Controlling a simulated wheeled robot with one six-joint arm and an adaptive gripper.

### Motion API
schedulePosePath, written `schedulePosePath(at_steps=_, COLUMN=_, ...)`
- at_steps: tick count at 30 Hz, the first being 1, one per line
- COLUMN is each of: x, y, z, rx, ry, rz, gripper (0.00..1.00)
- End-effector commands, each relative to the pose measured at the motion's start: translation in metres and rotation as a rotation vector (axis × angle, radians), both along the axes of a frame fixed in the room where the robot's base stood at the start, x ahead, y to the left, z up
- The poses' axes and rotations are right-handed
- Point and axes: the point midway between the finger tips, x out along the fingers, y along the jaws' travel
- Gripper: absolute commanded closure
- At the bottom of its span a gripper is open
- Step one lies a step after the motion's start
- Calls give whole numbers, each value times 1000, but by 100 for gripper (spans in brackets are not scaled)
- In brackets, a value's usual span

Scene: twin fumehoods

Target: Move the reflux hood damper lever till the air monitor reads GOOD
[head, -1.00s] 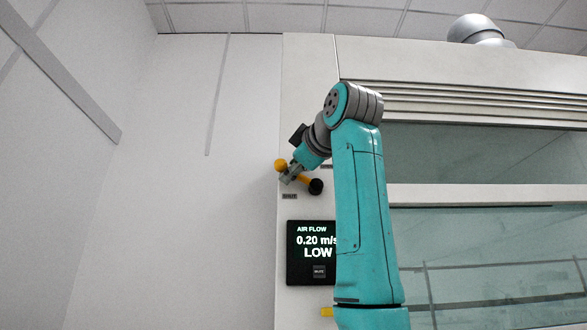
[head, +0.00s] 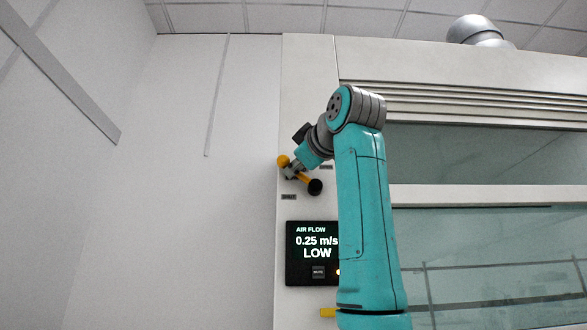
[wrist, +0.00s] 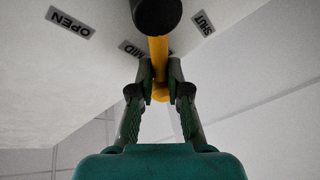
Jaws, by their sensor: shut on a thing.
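The damper lever (head: 304,179) is a yellow bar with a black round knob at its lower right end, on the hood's pale front post. It slants from upper left to lower right. My gripper (head: 290,172) is shut on the yellow bar; in the wrist view my gripper (wrist: 160,82) has a finger on each side of the lever (wrist: 158,52). Plates marked OPEN (wrist: 70,22), MID (wrist: 131,48) and SHUT (wrist: 203,23) lie around it. The air monitor (head: 312,253) reads 0.25 m/s LOW; my arm hides its right edge.
The fumehood sash (head: 480,250) is right of my arm, with a grey duct (head: 477,30) on top. A small yellow part (head: 328,312) shows below the monitor, partly behind my arm. The white wall (head: 180,180) at left is bare, with free room before it.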

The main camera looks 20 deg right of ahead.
Motion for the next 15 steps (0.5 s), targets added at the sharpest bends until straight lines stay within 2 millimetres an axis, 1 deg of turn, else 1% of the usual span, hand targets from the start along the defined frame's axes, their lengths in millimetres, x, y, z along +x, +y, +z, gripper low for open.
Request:
schedulePosePath(at_steps=9, x=-4, y=-8, z=9, rx=207, ry=-70, rz=2, gripper=100)
schedulePosePath(at_steps=15, x=-5, y=-13, z=13, rx=305, ry=-103, rz=3, gripper=100)
